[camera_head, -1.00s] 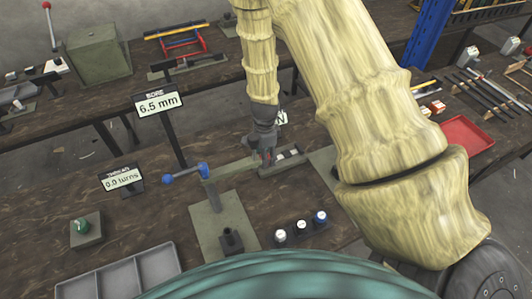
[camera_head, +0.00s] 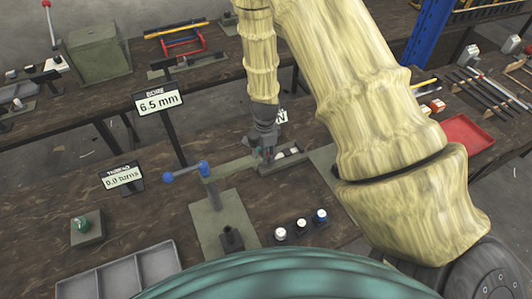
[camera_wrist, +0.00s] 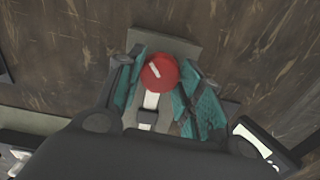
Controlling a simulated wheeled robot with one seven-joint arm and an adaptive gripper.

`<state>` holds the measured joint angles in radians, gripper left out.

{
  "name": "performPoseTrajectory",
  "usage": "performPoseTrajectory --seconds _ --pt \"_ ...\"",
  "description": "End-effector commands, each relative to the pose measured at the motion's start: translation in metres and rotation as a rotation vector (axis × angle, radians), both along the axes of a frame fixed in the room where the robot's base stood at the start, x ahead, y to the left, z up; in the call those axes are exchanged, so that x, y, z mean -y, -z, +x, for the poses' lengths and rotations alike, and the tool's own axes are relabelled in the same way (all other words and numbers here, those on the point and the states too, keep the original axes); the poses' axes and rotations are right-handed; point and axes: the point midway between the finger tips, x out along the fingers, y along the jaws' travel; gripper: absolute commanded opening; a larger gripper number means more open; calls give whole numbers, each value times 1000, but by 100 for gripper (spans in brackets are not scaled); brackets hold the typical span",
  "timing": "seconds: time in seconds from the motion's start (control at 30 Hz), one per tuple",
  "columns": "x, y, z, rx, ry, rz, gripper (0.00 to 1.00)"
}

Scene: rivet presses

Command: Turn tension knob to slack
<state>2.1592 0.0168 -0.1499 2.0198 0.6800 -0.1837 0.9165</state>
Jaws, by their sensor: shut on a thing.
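The round red knob (camera_wrist: 159,72) with a short white pointer mark shows in the wrist view, on a grey base plate (camera_wrist: 180,45). The mark slants toward the upper left of that view. My gripper (camera_wrist: 157,78) has its teal finger pads on both sides of the knob and is shut on it. In the head view my gripper (camera_head: 264,155) points down at the grey fixture beside the flat bar, and the knob is hidden there. A sign (camera_head: 282,117) behind my arm shows only its last letter, which looks like N.
Signs read 6.5 mm (camera_head: 159,102) and 0.0 turns (camera_head: 122,178). Several small capped posts (camera_head: 301,224), a green button box (camera_head: 86,228) and a grey tray (camera_head: 118,275) are nearer. A red tray (camera_head: 468,135) lies right.

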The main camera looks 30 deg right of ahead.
Motion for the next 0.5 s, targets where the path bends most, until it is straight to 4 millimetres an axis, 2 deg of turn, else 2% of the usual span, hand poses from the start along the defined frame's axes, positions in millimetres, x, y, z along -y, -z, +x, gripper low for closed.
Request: performPoseTrajectory --seconds 0.27,0.5 --pt "0 1 0 1 -156 0 13" --pt "0 1 0 1 -372 0 13"
